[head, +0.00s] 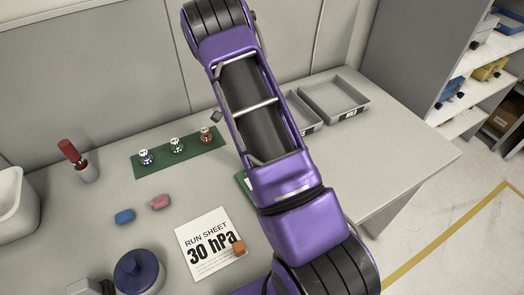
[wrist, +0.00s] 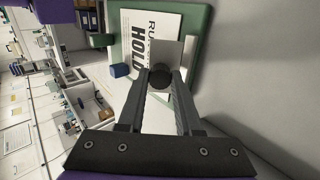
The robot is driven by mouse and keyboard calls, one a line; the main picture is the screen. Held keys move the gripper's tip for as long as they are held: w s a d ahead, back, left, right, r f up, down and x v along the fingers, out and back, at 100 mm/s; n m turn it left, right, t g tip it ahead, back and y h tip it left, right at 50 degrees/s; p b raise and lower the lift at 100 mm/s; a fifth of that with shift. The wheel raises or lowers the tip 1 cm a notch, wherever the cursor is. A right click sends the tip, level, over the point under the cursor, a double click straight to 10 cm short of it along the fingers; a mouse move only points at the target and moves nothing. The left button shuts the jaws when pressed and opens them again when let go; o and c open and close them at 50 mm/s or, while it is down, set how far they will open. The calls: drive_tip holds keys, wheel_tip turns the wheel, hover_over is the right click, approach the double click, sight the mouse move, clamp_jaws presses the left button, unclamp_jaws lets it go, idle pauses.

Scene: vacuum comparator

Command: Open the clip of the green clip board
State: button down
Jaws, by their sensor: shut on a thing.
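The green clip board (wrist: 199,28) lies at the top of the wrist view, with a white printed sheet (wrist: 152,35) on it that reads "HOLD". A pale grey clip piece (wrist: 188,52) shows at the board's near part. A dark round knob (wrist: 160,78) sits between the fingertips of my gripper (wrist: 160,82), which is shut on it. The fingers hide how the knob joins the clip. In the head view my arm hides the gripper and most of the board; only a small green and white edge (head: 242,182) shows beside the arm.
In the head view, a green strip (head: 147,167) holds three small metal fittings. A run sheet (head: 207,238) reading "30 hPa" has an orange block (head: 239,247) on it. Blue (head: 124,216) and pink (head: 160,202) blocks lie left. Grey trays (head: 335,98) stand behind my arm.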

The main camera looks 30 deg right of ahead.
drive_tip(key=g+b, duration=0.1)
drive_tip(key=w+f+g, duration=0.1)
drive_tip(key=shift+w+g+b, duration=0.15)
drive_tip(key=shift+g+b, duration=0.25)
drive_tip(key=shift+w+a+g+b, duration=0.1)
drive_tip(key=shift+w+g+b, duration=0.1)
drive_tip(key=shift+g+b, duration=0.35)
drive_tip(key=c, duration=0.6)
unclamp_jaws()
drive_tip(key=shift+r, duration=0.1)
